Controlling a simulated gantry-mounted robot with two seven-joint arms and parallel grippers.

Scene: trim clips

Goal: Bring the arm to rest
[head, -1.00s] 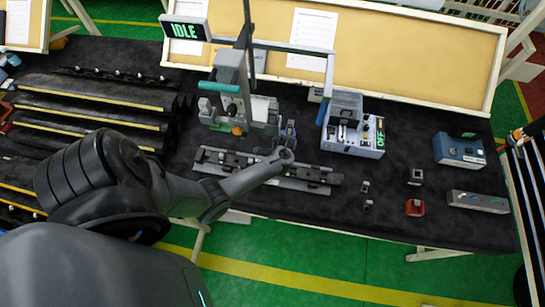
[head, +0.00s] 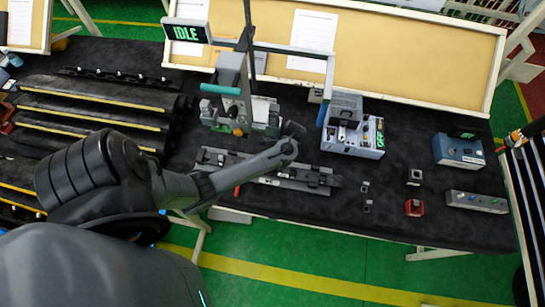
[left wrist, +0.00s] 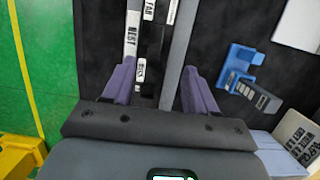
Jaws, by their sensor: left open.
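My left arm (head: 230,176) reaches in from the left over the front of the black table, its wrist end above the long fixture rail (head: 300,178). In the left wrist view my left gripper (left wrist: 158,88) is open, its two purple-grey fingers spread apart with nothing held between them. Beyond and below the fingers lies the rail with a white strip marked NEST (left wrist: 133,35). In the head view the fingers are hard to make out, and the arm covers part of the rail. My right gripper is not in view.
A press-like stand (head: 237,95) with an IDLE sign (head: 187,31) stands behind the wrist. A grey box marked OFF (head: 352,135) is to its right. A blue device (head: 458,150), a red part (head: 414,208) and small clips (head: 366,187) lie farther right, with bare table between them.

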